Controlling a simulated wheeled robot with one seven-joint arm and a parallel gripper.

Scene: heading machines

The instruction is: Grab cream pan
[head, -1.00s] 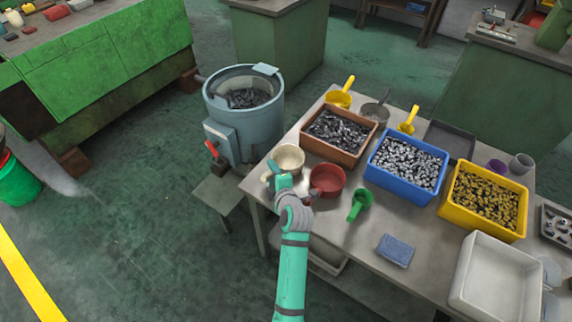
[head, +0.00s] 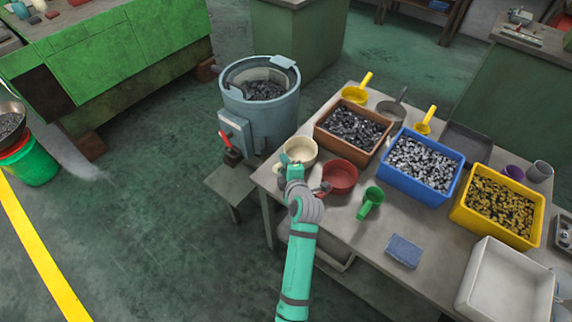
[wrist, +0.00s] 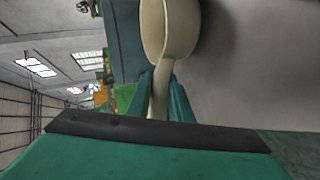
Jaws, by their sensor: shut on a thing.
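The cream pan (head: 301,149) is a small round pan at the near left corner of the grey table, left of the red pan. It also shows in the wrist view (wrist: 172,28), with its handle running down between my fingers. My gripper (head: 289,164) is shut on that handle; the wrist view shows the two green fingers (wrist: 160,98) on either side of it. The pan appears to be on or just above the tabletop; I cannot tell which. Part of the handle is hidden by my gripper in the head view.
The red pan (head: 341,177) stands close to the right of my gripper, with a green scoop (head: 370,201) beyond it. Brown (head: 375,152), blue (head: 436,184) and yellow (head: 518,236) bins of parts fill the table's far side. A drum-shaped feeder (head: 282,115) stands behind the pan.

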